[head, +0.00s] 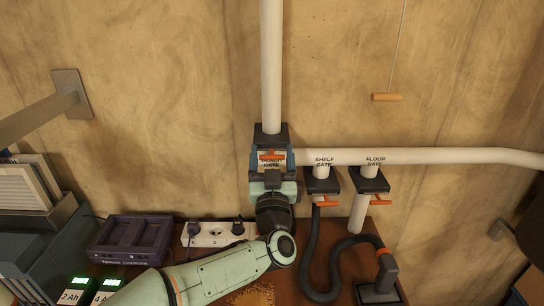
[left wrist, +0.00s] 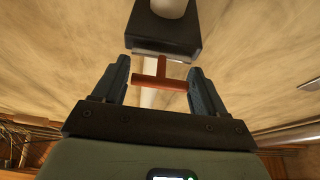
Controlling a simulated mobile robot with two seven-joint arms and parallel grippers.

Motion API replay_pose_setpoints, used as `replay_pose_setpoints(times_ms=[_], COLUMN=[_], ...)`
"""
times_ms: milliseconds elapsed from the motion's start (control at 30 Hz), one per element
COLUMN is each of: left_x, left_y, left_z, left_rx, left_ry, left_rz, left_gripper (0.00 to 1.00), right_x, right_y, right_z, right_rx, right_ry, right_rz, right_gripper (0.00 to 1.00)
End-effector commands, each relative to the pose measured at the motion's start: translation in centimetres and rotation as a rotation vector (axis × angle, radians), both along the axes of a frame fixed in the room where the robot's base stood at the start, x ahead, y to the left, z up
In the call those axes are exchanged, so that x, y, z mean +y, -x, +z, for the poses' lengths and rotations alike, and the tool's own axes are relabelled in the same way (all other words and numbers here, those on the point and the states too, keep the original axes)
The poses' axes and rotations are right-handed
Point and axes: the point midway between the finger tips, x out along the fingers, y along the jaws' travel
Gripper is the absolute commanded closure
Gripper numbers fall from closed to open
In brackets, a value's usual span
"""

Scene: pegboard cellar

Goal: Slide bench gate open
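The bench gate (head: 270,131) is a dark block on the vertical white pipe in the middle of the head view; its label is partly hidden by my gripper. Its orange T-shaped handle (left wrist: 160,84) lies between the fingers of my left gripper (left wrist: 159,67) in the left wrist view, with a gap on each side. In the head view my left gripper (head: 271,158) reaches up to the gate from below, open around the handle, not clamped on it. My right gripper is not in view.
The shelf gate (head: 322,183) and floor gate (head: 370,182), each with an orange handle, hang close on the right. A black hose (head: 310,250) loops below. A power strip (head: 212,233) and charger (head: 132,238) stand left. A wooden pull handle (head: 386,97) hangs upper right.

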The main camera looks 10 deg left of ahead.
Motion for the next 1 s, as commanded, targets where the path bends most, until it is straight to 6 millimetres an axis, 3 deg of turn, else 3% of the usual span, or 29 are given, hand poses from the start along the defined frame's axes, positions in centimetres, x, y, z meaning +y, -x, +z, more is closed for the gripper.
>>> replay_pose_setpoints(times_ms=[33,67,167,500,800,833,867,1000], left_x=[0.0,0.0,-0.1,-1.2,-1.3,-1.3,-1.3,-1.2], left_y=[0.0,0.0,0.5,5.6,5.9,5.9,5.9,5.8], left_z=[0.0,0.0,-0.1,-0.2,-0.1,-0.1,-0.1,-0.1], left_rx=[0.000,0.000,0.000,0.000,0.003,0.003,0.003,0.002], left_ry=[0.000,0.000,0.001,0.001,0.000,0.000,0.000,0.000], left_rz=[0.001,0.001,0.000,-0.002,-0.001,-0.001,-0.001,-0.001], left_gripper=[0.77,0.83,0.83,0.83,0.83,0.25,0.15,0.15], right_x=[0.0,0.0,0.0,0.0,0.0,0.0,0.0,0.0], right_y=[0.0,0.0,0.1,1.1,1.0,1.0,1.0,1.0], right_z=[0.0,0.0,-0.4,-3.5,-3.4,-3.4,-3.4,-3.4], right_rx=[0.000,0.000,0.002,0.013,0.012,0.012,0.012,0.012], right_ry=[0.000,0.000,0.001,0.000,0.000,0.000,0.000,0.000], right_rz=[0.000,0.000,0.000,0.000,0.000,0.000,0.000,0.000], right_gripper=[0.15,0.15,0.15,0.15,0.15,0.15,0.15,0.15])
